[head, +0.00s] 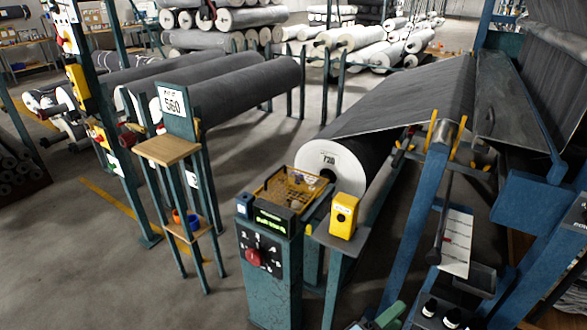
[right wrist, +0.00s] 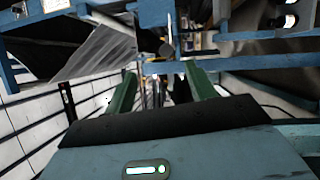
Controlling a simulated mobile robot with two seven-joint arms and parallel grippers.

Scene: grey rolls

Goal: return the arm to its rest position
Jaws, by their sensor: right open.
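My right gripper (head: 386,317) shows only in part at the bottom edge of the head view, as a green finger beside the blue machine frame. In the right wrist view my right gripper (right wrist: 162,76) has its two green fingers spread apart, with nothing held between them. My left gripper is not in the head view.
A control post (head: 268,270) with a red knob carries a yellow tray (head: 290,188) of small parts. A yellow box (head: 343,215) stands beside it. A large grey roll (head: 350,157) lies behind. A small wooden-topped stand (head: 168,150) is at left. Open floor lies at lower left.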

